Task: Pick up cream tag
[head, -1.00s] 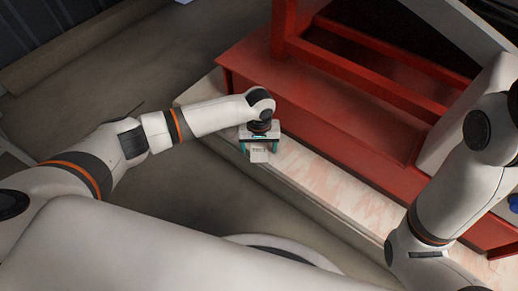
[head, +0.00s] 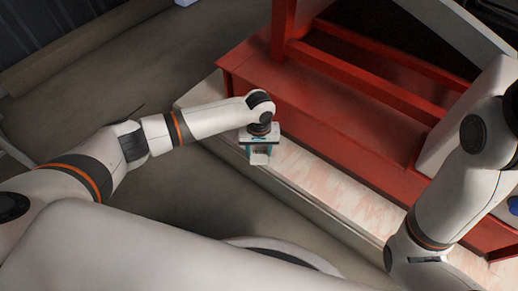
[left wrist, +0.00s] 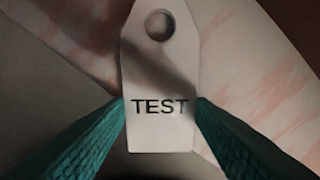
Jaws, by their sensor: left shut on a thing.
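The cream tag (left wrist: 160,70) is flat, with a pointed top, a round hole and the word TEST. It fills the middle of the left wrist view, hole end at the top. My left gripper (left wrist: 160,104) is shut on the tag, one teal finger against each side edge near its lower end. In the head view, the left gripper (head: 259,150) is over the pale ledge, with the tag (head: 259,158) between its fingers. I cannot tell whether the tag touches the ledge. My right gripper is out of view; only part of the right arm shows.
The pale, pink-streaked ledge (head: 325,191) runs diagonally along a red metal frame (head: 320,105). The red frame rises just behind the left gripper. Grey floor (head: 200,190) lies open in front of the ledge.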

